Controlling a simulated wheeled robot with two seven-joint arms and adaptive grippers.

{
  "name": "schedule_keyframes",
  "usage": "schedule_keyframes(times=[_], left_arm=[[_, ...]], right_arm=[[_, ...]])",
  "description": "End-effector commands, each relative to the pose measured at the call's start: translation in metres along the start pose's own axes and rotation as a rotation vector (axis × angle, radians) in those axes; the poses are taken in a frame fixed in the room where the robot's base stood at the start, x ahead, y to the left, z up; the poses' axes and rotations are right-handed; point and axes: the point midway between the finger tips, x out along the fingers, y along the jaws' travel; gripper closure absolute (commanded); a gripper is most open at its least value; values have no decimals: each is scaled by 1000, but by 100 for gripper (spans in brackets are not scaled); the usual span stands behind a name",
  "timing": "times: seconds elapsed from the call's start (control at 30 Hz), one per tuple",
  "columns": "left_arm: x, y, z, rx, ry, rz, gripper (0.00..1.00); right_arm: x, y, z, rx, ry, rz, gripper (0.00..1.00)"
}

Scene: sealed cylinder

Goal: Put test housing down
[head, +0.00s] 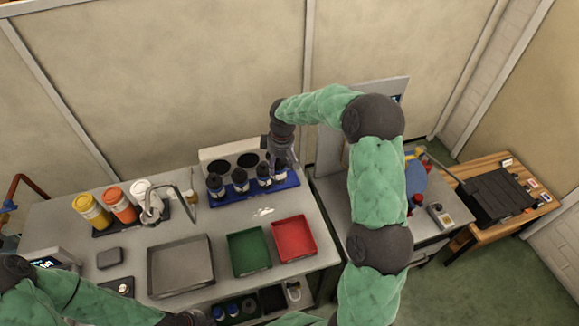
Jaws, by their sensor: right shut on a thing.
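My right gripper (281,158) reaches down from above at the right end of a blue rack (236,197). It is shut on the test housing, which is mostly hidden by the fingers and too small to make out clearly. Several dark cylinders with pale bands (240,180) stand upright in the rack, just left of and below the gripper. I cannot tell whether the held housing touches the rack. My left arm crosses the bottom left corner, and its gripper (196,318) is at the bottom edge, too unclear to read.
A white block with dark round holes (222,163) stands behind the rack. In front lie a grey tray (180,291), a green tray (248,268) and a red tray (293,258). Orange, yellow and white containers (119,207) stand at the left. A black case (495,196) lies on the wooden table.

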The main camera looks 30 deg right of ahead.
Motion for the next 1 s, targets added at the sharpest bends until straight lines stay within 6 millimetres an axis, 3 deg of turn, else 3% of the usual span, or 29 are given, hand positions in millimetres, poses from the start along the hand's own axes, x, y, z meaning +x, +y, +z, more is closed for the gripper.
schedule_keyframes(times=[0.2,0.43,0.77,1.0], left_arm=[[1,0,0,1,0,0,100],[4,-1,0,1,-1,0,100],[5,-2,0,1,-1,0,100],[8,-3,0,1,-1,0,100]], right_arm=[[22,45,-4,3,1,1,95],[59,72,-4,2,1,1,95],[75,86,-4,0,2,1,95],[104,88,-1,0,0,0,95]])
